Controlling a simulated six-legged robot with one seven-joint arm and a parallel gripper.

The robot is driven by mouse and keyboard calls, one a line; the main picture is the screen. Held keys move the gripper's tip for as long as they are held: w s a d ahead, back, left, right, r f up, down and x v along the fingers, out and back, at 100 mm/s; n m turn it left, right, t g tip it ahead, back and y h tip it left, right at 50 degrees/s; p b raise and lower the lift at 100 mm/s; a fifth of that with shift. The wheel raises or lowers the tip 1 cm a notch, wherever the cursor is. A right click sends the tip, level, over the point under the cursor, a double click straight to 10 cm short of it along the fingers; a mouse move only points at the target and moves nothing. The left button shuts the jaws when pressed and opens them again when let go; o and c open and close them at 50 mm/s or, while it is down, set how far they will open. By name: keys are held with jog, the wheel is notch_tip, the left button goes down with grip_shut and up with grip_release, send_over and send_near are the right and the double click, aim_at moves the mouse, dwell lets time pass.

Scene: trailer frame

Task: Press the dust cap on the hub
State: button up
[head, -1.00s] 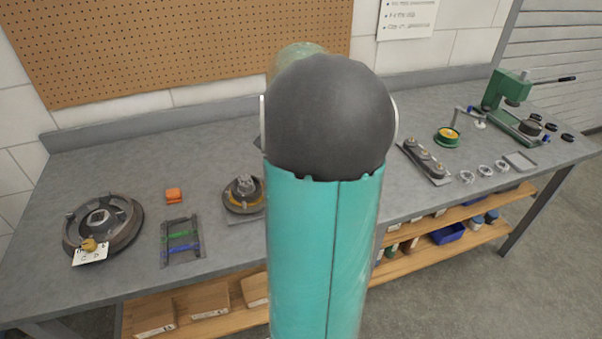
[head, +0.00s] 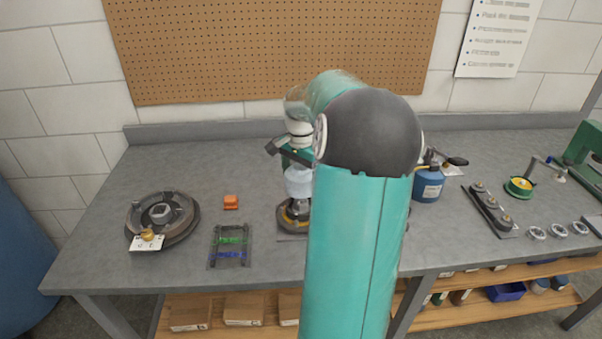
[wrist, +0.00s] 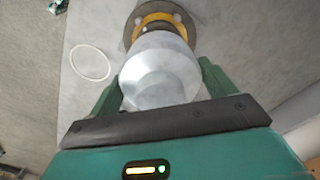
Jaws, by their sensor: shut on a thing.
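The dust cap looks like a pale silvery cup (wrist: 158,72) and sits between the green fingers of my gripper (wrist: 160,84) in the wrist view. My gripper is shut on its sides. In the head view the cap (head: 298,184) hangs upright below my gripper (head: 294,160), directly over the hub. The hub (head: 293,216) is dark with a yellow-brown ring and stands on a plate on the bench. Its ring (wrist: 151,18) also shows past the cap in the wrist view. The cap hides the hub's top, so I cannot tell whether they touch. My arm hides the hub's right side.
A tagged drum (head: 185,222), an orange block (head: 231,202) and a rack with green and blue pieces (head: 214,246) lie left. A blue can (head: 428,184), a bearing tray (head: 490,212), a yellow-topped tin (head: 519,187) and a green press (head: 588,150) stand right.

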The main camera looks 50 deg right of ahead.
jog(key=shift+f, duration=2.75)
jog(key=shift+f, duration=0.15)
dwell(0.4)
jog(key=o, duration=0.9)
jog(key=shift+r, duration=3.55)
jog(key=shift+c, duration=0.2)
grip_shut()
